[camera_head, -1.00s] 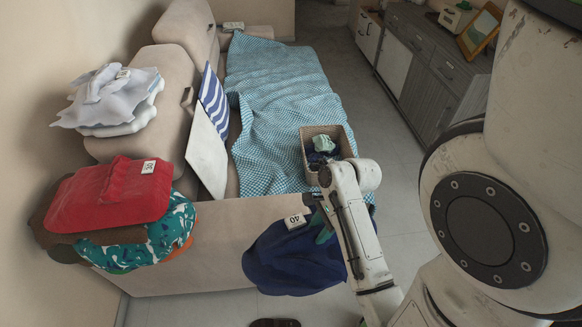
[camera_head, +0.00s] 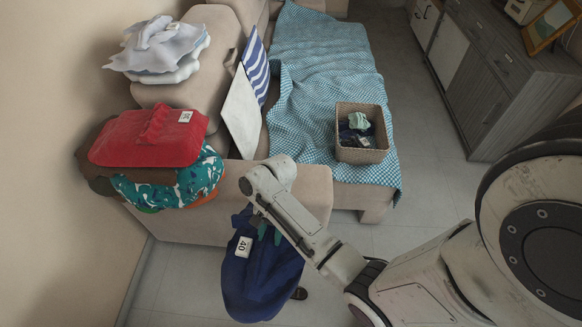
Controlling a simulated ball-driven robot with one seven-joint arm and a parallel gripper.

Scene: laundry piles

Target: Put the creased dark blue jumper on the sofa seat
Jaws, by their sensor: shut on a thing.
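The dark blue jumper (camera_head: 262,282) hangs from my gripper (camera_head: 262,222) in front of the near sofa arm. It is creased and bunched, with a white tag (camera_head: 244,247) marked 40. My gripper is shut on its upper part, and the arm link hides most of the fingers. The sofa (camera_head: 318,185) runs away from me. Its seat is largely covered by a blue and white checked blanket (camera_head: 325,75). The jumper is apart from the seat, on the near side of the sofa arm.
A wicker basket (camera_head: 362,155) with small dark and green cloths stands on the blanket. A red folded garment (camera_head: 150,138) tops a pile at left; pale clothes (camera_head: 160,50) lie behind it. A striped cushion (camera_head: 256,66) leans on the backrest. A grey cabinet (camera_head: 490,80) stands right.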

